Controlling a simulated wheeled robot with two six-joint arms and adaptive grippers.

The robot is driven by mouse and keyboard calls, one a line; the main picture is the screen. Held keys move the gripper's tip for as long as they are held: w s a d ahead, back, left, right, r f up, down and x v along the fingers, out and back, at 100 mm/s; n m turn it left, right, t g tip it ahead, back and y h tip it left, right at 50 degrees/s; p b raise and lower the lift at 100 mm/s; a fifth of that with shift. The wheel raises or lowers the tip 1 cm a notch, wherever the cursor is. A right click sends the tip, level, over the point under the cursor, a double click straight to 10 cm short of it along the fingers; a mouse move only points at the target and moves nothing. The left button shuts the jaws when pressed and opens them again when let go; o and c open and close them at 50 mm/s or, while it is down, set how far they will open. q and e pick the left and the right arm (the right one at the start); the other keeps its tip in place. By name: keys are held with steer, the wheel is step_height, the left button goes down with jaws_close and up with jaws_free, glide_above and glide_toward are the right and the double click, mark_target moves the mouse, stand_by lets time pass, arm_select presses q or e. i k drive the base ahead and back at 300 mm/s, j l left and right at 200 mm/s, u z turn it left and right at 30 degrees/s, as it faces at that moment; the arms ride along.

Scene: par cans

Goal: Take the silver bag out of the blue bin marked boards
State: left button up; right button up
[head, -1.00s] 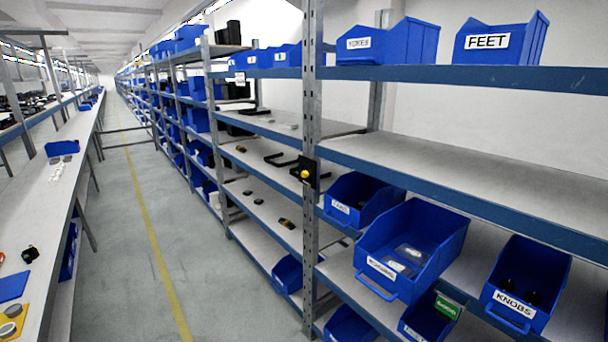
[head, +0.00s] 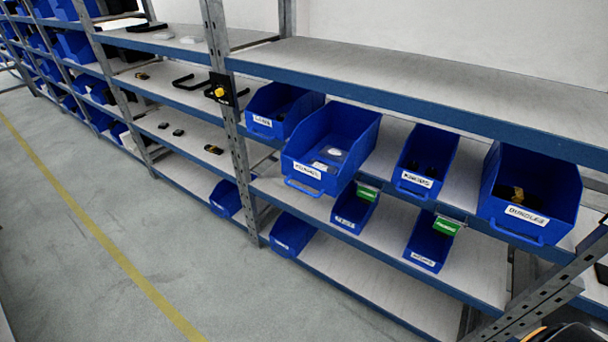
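A large blue bin (head: 362,138) stands on the middle shelf, left of centre among the bins. Its white label is blurred but looks like it reads boards. Inside lie small flat pale and silvery items; a silver bag (head: 334,153) seems to be among them, but I cannot make out its outline. Neither of my grippers shows in the head view.
Left of it is a blue bin (head: 284,109); right are the knobs bin (head: 426,160) and a larger bin (head: 530,193). Smaller bins with green tags stand on the shelf below. A metal upright (head: 226,120) rises to the left. The aisle floor (head: 110,240) is clear.

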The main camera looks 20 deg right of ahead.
mark_target(314, 162)
steer(key=i+j+z, duration=0.1)
steer(key=z, duration=0.7)
steer(key=i+j+z, duration=0.2)
steer(key=j+z, duration=0.15)
steer(key=j, duration=0.35)
steer(key=i+j+z, duration=0.1)
steer(key=j+z, duration=0.25)
steer(key=j, duration=0.35)
steer(key=j+z, duration=0.35)
steer(key=j, duration=0.4)
